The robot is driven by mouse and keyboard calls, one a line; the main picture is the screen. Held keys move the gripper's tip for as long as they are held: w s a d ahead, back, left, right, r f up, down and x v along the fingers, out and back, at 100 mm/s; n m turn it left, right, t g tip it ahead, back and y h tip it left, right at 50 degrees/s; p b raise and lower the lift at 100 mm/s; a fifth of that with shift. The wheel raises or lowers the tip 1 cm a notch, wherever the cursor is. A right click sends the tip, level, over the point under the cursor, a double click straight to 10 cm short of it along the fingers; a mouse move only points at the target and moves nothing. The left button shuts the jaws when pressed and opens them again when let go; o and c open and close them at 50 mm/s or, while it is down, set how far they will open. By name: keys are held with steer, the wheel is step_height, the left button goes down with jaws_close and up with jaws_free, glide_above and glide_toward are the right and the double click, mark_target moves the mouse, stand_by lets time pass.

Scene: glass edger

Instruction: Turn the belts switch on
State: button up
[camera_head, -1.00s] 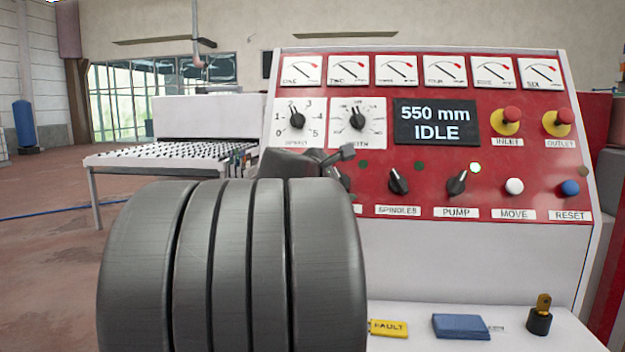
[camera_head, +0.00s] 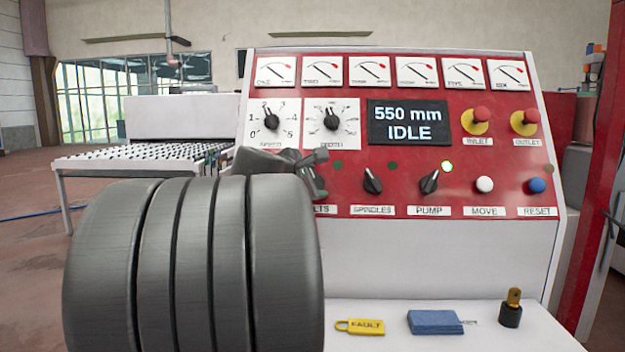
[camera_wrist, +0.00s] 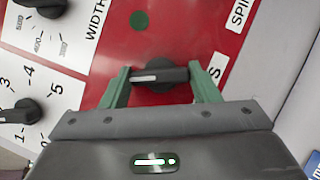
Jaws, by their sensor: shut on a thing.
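The belts switch (camera_wrist: 172,75) is a black rotary knob on the red panel (camera_head: 470,190). In the wrist view its white pointer mark faces left, and my gripper (camera_wrist: 160,88) has one green finger on each side of it, shut on it. In the head view my gripper (camera_head: 312,170) is in front of the knob and hides most of it. Part of its label (camera_head: 325,209) shows below. The round green lamp (camera_wrist: 139,20) by the switch looks dark; it also shows in the head view (camera_head: 337,165).
The spindles switch (camera_head: 372,181) and pump switch (camera_head: 430,181) stand to the right; the pump lamp (camera_head: 447,167) is lit. The display (camera_head: 408,123) reads 550 mm IDLE.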

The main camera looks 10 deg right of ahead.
steer(key=m+g+p, duration=0.1)
steer(key=m, duration=0.1)
steer(key=m+g+p, duration=0.1)
steer(key=m, duration=0.1)
steer(key=m+p, duration=0.1)
steer(key=m, duration=0.1)
steer(key=shift+w+r+g+y+p, duration=0.1)
steer(key=shift+r+g+y+p, duration=0.2)
steer(key=shift+g, duration=0.1)
steer(key=m+g+y+p, duration=0.1)
steer(key=m+p, duration=0.1)
steer(key=m, duration=0.1)
steer(key=shift+m+g+y+p, duration=0.3)
steer(key=shift+m+p, duration=0.25)
steer(key=shift+m, duration=0.15)
steer(key=shift+f, duration=0.1)
steer(key=o, duration=1)
steer(key=v, duration=1.3)
steer(key=shift+s+r, duration=0.3)
